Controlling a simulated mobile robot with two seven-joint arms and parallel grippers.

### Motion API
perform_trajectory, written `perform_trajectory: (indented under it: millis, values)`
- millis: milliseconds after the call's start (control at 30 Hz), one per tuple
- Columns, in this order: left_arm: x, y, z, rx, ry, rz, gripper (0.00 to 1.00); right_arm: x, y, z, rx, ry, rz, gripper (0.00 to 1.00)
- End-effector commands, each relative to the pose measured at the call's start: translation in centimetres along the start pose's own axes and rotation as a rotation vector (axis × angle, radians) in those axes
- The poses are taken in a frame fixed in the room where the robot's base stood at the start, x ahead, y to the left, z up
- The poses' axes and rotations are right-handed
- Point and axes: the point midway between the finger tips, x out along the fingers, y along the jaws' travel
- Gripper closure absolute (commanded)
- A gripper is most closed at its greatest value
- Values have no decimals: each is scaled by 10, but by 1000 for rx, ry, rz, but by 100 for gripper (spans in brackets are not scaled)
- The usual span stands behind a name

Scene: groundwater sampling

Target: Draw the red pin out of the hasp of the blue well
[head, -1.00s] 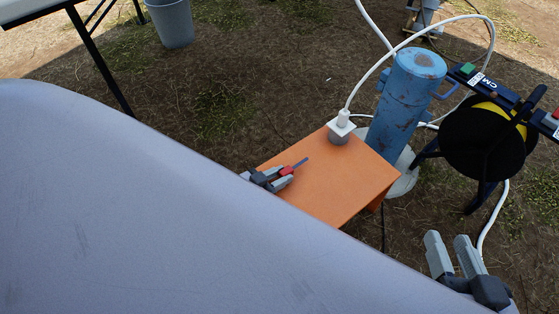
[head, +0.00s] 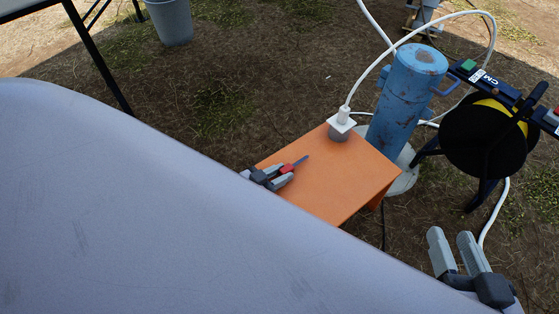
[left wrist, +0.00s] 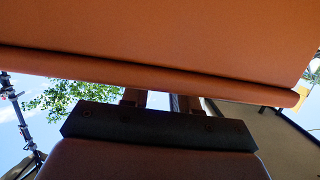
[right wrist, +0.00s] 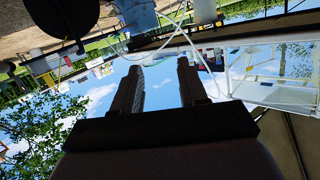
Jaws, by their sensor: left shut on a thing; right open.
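The red pin (head: 287,168) has a red head and a thin blue-grey shank. My left gripper (head: 283,175) is shut on its red head, over the left part of the small orange table. The shank points right and away, toward the blue well. The blue well (head: 400,105) is a worn, capped blue cylinder behind the table, with a blue loop on its right and a small blue part on its left. The pin is clearly apart from it. I cannot make out the hasp. My right gripper (head: 452,240) is open and empty at the lower right; it also shows in the right wrist view (right wrist: 160,65).
The orange table (head: 350,185) carries a white fitting (head: 341,125) with a white hose. A black and yellow reel (head: 488,137) stands right of the well. A grey bucket (head: 171,22) stands at the back left. Orange panelling (left wrist: 180,45) fills much of the left wrist view.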

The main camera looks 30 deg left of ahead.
Motion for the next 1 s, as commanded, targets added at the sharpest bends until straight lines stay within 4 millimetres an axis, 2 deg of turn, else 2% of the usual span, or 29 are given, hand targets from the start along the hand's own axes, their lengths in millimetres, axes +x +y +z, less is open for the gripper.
perform_trajectory:
  millis: [33,67,133,467,567,700,800,1000]
  values:
    - [-2,1,16,-1,-29,0,96,4,0,17,3,-26,1,57]
    - [-2,1,16,-2,-29,0,65,4,0,18,3,-26,1,57]
    - [-2,1,16,-2,-30,0,42,4,0,18,3,-27,1,57]
    - [-2,0,19,-3,-32,-3,42,3,0,18,-1,-24,1,57]
    - [-3,-1,19,-4,-33,-3,42,-1,1,13,-28,-8,11,57]
    - [-4,-1,18,-4,-34,-4,42,-13,4,-5,-104,40,38,57]
    - [-29,0,11,-4,-31,-1,42,-7,0,-10,-45,6,19,57]
    - [-59,3,5,-2,-14,5,42,-1,-5,-11,26,-37,-8,57]
